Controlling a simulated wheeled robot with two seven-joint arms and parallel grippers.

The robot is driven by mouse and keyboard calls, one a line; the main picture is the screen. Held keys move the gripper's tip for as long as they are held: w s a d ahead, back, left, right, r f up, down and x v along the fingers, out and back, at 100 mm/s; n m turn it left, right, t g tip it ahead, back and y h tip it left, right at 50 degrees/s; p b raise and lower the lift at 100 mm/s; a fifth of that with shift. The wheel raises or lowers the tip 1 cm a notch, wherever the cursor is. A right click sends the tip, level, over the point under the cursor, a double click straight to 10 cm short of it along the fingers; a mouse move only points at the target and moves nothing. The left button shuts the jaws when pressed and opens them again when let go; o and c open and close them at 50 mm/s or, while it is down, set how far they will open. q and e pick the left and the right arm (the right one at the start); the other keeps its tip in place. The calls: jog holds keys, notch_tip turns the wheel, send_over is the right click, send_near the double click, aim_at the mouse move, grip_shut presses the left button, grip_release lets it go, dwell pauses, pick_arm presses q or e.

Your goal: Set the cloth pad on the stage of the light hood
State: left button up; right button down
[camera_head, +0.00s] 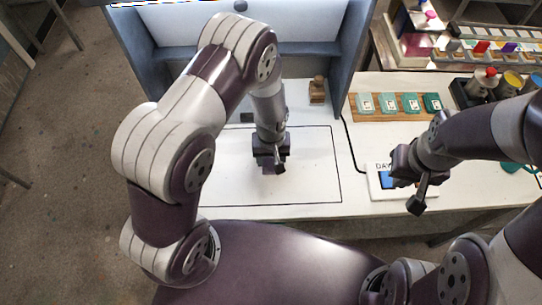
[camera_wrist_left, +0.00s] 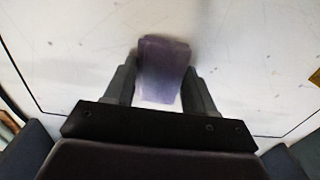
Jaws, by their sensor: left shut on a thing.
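The light hood (camera_head: 348,50) is a blue-grey booth at the back of the table. A white surface with a thin black outline (camera_head: 315,180) lies in front of it and runs towards its opening. My left gripper (camera_head: 271,166) points down over this outlined area. In the left wrist view its fingers are shut on a purple-grey cloth pad (camera_wrist_left: 164,68), with the white surface behind it. The pad is mostly hidden in the head view. I cannot tell whether it touches the surface. My right gripper (camera_head: 411,186) hangs near the table's front edge, its jaw opening unclear.
A wooden tray (camera_head: 362,119) with several green-labelled swatches lies at the right. A small wooden block (camera_head: 317,92) stands by the hood's right wall. A white card with a blue patch (camera_head: 377,189) lies near my right gripper. Bottles (camera_head: 485,82) stand farther right.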

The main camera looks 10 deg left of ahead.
pick_arm(q)
jog(key=o, duration=1)
